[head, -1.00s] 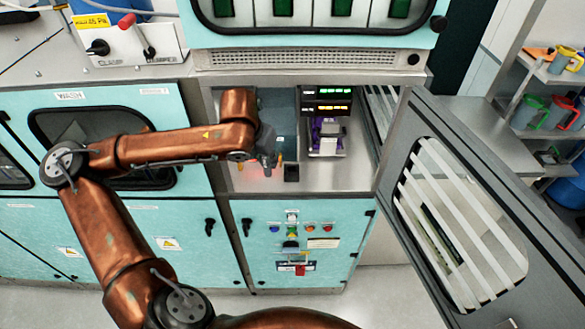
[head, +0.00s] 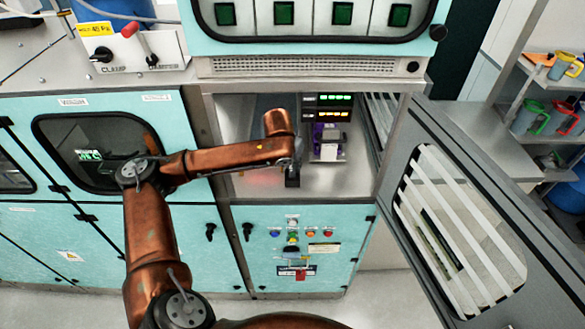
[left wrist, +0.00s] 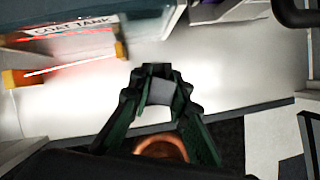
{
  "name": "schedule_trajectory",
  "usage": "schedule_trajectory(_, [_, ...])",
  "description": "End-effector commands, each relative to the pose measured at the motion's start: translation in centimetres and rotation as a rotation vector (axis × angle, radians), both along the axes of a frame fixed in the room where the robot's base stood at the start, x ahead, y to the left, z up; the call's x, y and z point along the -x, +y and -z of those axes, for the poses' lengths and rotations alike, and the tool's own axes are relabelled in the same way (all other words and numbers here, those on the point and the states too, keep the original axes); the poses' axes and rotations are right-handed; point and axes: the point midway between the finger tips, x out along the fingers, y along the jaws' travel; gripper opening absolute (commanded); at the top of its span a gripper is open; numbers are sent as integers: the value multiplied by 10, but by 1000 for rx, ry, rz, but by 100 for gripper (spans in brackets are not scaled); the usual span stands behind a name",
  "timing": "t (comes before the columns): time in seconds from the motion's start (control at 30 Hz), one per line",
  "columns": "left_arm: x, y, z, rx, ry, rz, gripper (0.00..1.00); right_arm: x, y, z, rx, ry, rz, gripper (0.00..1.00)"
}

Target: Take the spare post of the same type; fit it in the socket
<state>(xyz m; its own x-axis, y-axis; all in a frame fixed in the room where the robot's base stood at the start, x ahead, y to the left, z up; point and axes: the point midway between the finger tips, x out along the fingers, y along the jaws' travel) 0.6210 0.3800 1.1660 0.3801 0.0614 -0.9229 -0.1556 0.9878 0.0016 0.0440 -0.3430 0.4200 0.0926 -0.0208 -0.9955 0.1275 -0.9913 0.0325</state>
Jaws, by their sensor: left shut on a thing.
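My right gripper is out of view.
A purple and white device (head: 327,142) stands right of my gripper, under a lit display unit (head: 327,106). A tank labelled COAT TANK (left wrist: 75,27) shows in the wrist view. The grey door (head: 462,205) hangs open at right. Bare bench (head: 345,182) lies at the bay's front right.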

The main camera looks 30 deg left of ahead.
Motion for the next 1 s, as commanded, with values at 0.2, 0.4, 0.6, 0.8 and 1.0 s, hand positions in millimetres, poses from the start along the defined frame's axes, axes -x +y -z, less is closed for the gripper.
schedule_trajectory(0.2, [1,0,17,1,1,0,0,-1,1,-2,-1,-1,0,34])
schedule_trajectory(0.4, [1,0,17,1,2,0,23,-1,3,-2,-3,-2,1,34])
schedule_trajectory(0.6, [1,0,17,0,2,0,34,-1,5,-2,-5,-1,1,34])
schedule_trajectory(0.8, [1,0,16,0,2,0,34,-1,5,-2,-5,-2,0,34])
schedule_trajectory(1.0, [6,0,1,-1,-2,0,34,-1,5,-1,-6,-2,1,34])
